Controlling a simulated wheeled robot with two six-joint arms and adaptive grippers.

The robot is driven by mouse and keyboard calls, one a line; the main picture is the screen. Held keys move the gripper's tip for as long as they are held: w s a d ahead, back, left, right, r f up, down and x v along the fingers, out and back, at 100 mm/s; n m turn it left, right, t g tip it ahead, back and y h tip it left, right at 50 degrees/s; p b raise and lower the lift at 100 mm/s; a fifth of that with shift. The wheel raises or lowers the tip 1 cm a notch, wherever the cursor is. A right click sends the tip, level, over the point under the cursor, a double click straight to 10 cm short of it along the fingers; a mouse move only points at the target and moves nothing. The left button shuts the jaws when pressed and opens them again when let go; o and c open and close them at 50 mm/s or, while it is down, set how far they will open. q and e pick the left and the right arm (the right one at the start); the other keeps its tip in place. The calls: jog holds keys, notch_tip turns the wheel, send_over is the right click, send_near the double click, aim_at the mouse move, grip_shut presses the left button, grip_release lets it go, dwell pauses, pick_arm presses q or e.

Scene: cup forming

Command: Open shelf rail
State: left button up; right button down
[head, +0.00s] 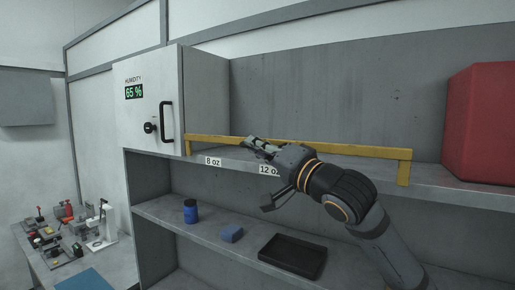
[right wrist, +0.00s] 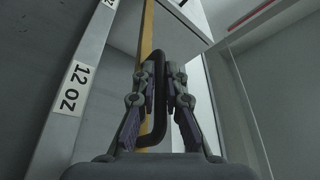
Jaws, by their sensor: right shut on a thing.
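The yellow shelf rail (head: 345,150) runs along the front edge of the upper shelf, with short uprights at both ends. My right gripper (head: 250,142) is at the rail, left of its middle, just above the shelf edge. In the right wrist view its two fingers (right wrist: 161,72) are closed around a black loop handle (right wrist: 160,110), which lies against the yellow rail (right wrist: 147,35). My gripper hides this handle in the head view. My left gripper is not in view.
A grey cabinet (head: 145,80) with a black handle and humidity display stands left of the rail. A red block (head: 480,120) sits on the upper shelf (head: 460,183) at right. The lower shelf holds a blue jar (head: 190,212), blue block (head: 232,234) and black tray (head: 292,257).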

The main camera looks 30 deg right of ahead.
jog(key=shift+f, duration=0.2)
dwell(0.3)
notch_tip(320, 180, down, 8)
jog(key=a+n+g+y+b, duration=0.1)
jog(key=n+g+y+b, duration=0.2)
jog(key=n, duration=1.8)
jog(key=shift+s+a+f+y+b, duration=0.2)
jog(key=shift+s+y+b, duration=0.25)
jog(key=shift+y+b, duration=2.3)
jog(key=shift+y+p, duration=0.55)
jog(key=c, duration=1.4)
grip_release()
